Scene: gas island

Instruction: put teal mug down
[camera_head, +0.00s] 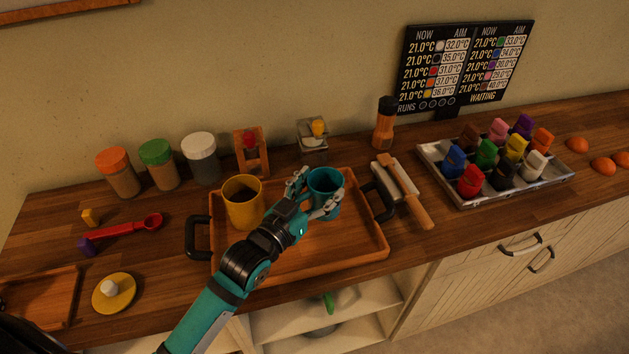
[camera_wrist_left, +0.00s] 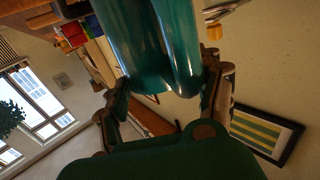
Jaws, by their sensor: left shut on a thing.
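The teal mug (camera_head: 324,183) is upright at the right part of the wooden tray (camera_head: 350,247), beside a yellow mug (camera_head: 242,207). My left gripper (camera_head: 313,195) is shut on the teal mug, with a finger on each side of it. In the left wrist view the teal mug (camera_wrist_left: 150,45) fills the space between the fingers. I cannot tell whether the mug's base touches the tray, as the gripper partly hides it. My right gripper is not in view.
The tray has black handles (camera_head: 199,237). Right of it lie a white block with a wooden-handled tool (camera_head: 408,195) and a metal tray of coloured pieces (camera_head: 463,202). Spice jars (camera_head: 158,168) stand behind left. A display board (camera_head: 461,67) stands at the back.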

